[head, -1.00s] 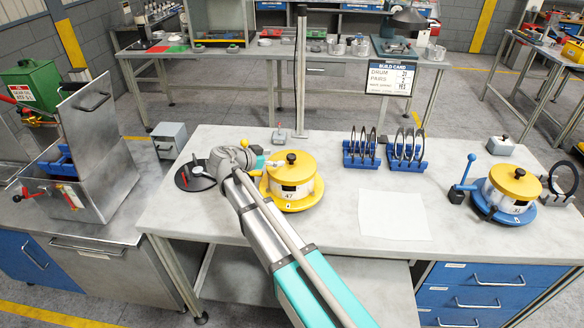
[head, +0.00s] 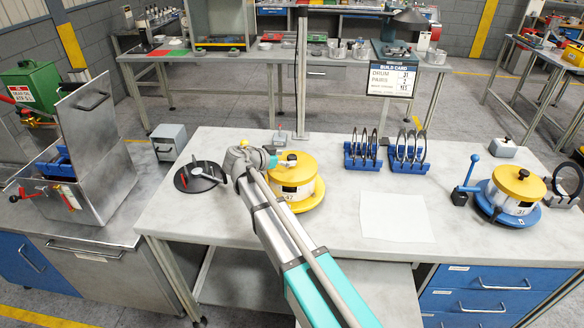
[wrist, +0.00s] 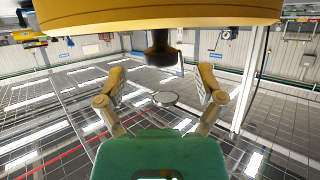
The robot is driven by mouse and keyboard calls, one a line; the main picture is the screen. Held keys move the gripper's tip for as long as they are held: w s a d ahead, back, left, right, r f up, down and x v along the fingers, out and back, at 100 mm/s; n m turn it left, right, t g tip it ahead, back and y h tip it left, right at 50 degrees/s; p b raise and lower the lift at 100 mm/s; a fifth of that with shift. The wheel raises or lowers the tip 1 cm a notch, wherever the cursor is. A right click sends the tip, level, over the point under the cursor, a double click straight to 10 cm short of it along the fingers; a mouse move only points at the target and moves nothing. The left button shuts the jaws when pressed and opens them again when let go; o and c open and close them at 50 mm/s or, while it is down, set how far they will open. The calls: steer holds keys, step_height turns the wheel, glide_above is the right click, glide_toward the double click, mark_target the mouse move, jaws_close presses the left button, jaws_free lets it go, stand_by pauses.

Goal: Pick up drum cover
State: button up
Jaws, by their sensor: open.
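The near drum (head: 297,192), marked 47, stands on a yellow base with a yellow cover (head: 305,168) and a black knob (head: 292,157) on top. My gripper (head: 283,163) is at the left side of that knob, just above the cover. In the wrist view the picture appears upside down: the yellow cover (wrist: 160,15) fills the top edge and its knob (wrist: 161,55) points down. My open gripper (wrist: 162,80) has one finger on each side of the knob's line, apart from it. A second drum (head: 514,205), marked 31, has its own yellow cover (head: 535,186) and a blue base.
A black disc fixture (head: 201,177) lies left of my arm. Blue racks (head: 362,163) with dark rings stand right of drum 47. A white sheet (head: 397,217) lies on the bench. An upright post (head: 302,75) rises behind. A build card (head: 392,80) reads drum 31.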

mark_target(292, 156)
steer(key=shift+b+x, duration=0.45)
steer(key=shift+x, duration=1.1)
steer(key=shift+c, duration=0.3)
jaws_close()
steer(key=shift+r, duration=0.1)
step_height(292, 156, up, 2)
steer(key=shift+r+p, duration=0.1)
steer(key=shift+p, duration=1.1)
steer(key=s+d+r+p, duration=0.1)
steer(key=s+r+p, duration=0.9)
steer(key=s, duration=0.3)
steer(key=shift+s+d+r+p, duration=0.25)
steer(key=shift+s+d+p, duration=0.1)
steer(key=shift+s, duration=0.05)
